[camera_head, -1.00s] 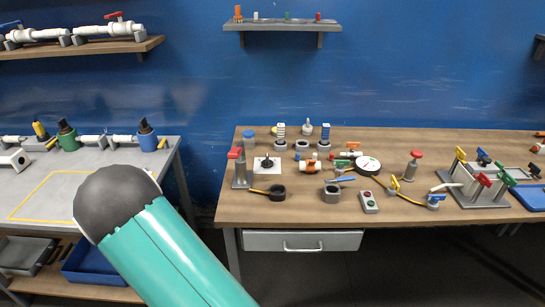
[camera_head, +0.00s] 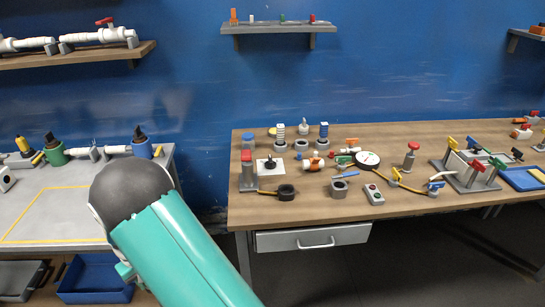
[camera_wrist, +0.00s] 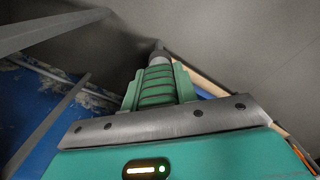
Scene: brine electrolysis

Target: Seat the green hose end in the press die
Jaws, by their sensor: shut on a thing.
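In the wrist view my gripper (camera_wrist: 157,100) is shut on a ribbed green piece with a grey tip (camera_wrist: 157,84), which looks like the green hose end. It sits between the two green fingers and points away from the wrist. In the head view my arm's dark joint and teal link hide most of the gripper and the piece. I cannot tell for sure which fixture is the press die.
The wooden bench (camera_head: 450,208) holds a black cup (camera_head: 286,193), a white dial (camera_head: 367,160), a red-topped stand (camera_head: 411,155) and a valve rack. The left grey table (camera_head: 40,205) has a yellow-outlined clear area. A floor gap separates the two. Shelves hang on the blue wall.

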